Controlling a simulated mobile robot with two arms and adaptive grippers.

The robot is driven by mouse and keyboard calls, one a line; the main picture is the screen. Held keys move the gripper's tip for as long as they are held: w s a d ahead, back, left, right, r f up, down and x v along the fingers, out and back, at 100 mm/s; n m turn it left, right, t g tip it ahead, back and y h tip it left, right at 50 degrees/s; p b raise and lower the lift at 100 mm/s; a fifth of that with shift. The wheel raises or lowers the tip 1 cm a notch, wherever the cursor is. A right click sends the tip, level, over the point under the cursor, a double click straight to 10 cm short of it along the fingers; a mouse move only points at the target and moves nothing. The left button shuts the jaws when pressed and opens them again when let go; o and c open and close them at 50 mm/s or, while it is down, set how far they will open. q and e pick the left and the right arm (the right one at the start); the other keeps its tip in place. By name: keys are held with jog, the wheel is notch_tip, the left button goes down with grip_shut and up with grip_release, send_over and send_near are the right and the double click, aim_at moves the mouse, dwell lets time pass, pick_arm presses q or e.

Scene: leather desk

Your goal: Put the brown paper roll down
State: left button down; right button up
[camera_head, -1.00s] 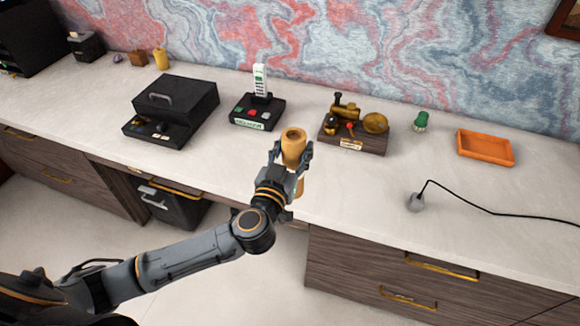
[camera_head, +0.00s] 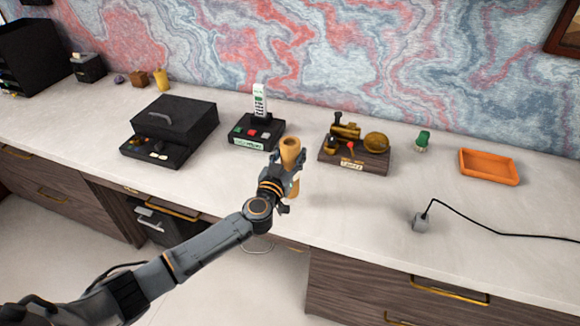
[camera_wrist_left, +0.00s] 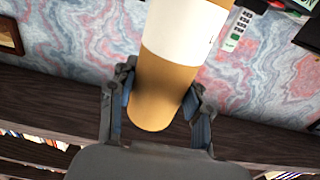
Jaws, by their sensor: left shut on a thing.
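The brown paper roll (camera_head: 291,155) is upright and slightly tilted, held by my left gripper (camera_head: 287,178) near the front edge of the white desk top (camera_head: 345,215). In the left wrist view the roll (camera_wrist_left: 162,92) is a brown cylinder with a white band. It sits between the two dark fingers of the left gripper (camera_wrist_left: 160,108), which are closed against its sides. Whether its lower end touches the desk cannot be told. My right gripper is not in view.
Behind the roll stand a black device with a white handset (camera_head: 256,130) and a brass machine on a wooden base (camera_head: 355,155). A black box (camera_head: 172,130) is to the left. An orange tray (camera_head: 489,167) and a grey corded plug (camera_head: 421,222) are to the right.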

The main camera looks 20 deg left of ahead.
pick_arm(q)
jog(key=shift+w+a+f, duration=0.15)
jog(key=shift+w+f, duration=0.15)
jog(key=shift+f, duration=0.1)
notch_tip(320, 180, down, 3)
jog(key=shift+f+b, duration=0.1)
jog(key=shift+b, duration=1.1)
jog(key=c, duration=0.6)
grip_release()
jog(key=s+p, duration=0.1)
jog(key=s, duration=1.1)
jog(key=shift+a+p, duration=0.2)
jog(key=shift+p, duration=0.2)
